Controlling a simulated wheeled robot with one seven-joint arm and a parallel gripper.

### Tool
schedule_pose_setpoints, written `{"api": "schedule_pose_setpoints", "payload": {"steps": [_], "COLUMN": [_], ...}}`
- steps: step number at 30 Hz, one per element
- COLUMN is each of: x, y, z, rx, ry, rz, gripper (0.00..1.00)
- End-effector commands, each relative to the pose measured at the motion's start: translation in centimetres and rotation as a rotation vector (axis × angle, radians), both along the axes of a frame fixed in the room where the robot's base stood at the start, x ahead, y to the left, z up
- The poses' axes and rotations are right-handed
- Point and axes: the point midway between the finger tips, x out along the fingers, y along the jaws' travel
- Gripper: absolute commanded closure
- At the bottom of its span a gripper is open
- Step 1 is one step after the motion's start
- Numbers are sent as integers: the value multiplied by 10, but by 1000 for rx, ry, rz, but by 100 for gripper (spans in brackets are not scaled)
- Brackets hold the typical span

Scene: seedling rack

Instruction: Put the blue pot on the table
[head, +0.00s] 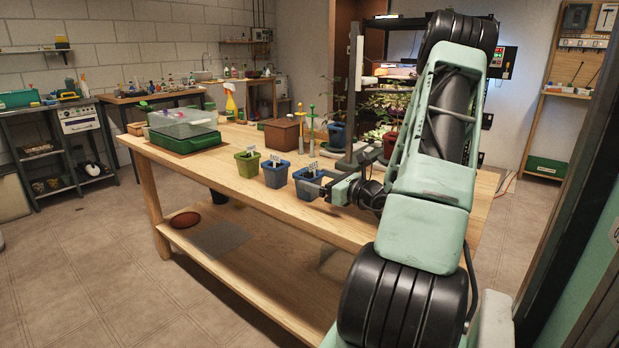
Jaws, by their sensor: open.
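A blue pot (276,174) with a white label stands upright on the wooden table (213,165), near its front edge. A second, greyer blue pot (308,187), also labelled, is just right of it, at my gripper. My gripper (328,186) is open, with its fingers at the right side of this greyer pot. From this view I cannot tell whether the fingers touch it or are around it, or whether the pot rests fully on the table. My arm hides the right part of the table.
A green pot (247,164) stands left of the blue pot. Behind are a brown box (281,134), upright tools (311,125) and a potted plant (336,134). A green tray with a clear lid (184,138) is at the left. The table's front left is bare.

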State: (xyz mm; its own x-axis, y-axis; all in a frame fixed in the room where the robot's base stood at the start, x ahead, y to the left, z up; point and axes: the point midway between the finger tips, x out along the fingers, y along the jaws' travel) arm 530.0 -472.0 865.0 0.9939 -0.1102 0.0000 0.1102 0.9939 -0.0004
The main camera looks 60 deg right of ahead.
Motion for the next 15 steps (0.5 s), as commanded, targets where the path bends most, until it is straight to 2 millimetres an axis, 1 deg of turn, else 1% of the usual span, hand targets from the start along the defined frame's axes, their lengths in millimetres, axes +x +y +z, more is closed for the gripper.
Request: {"api": "schedule_pose_setpoints", "payload": {"steps": [1, 7, 12, 15], "x": [-12, -52, -74, -79], "y": [0, 5, 7, 9], "z": [0, 0, 0, 0], "rx": [0, 0, 0, 0], "ry": [2, 1, 1, -1], "rz": [-6, -4, -3, -1], "gripper": [18, 18, 18, 18]}}
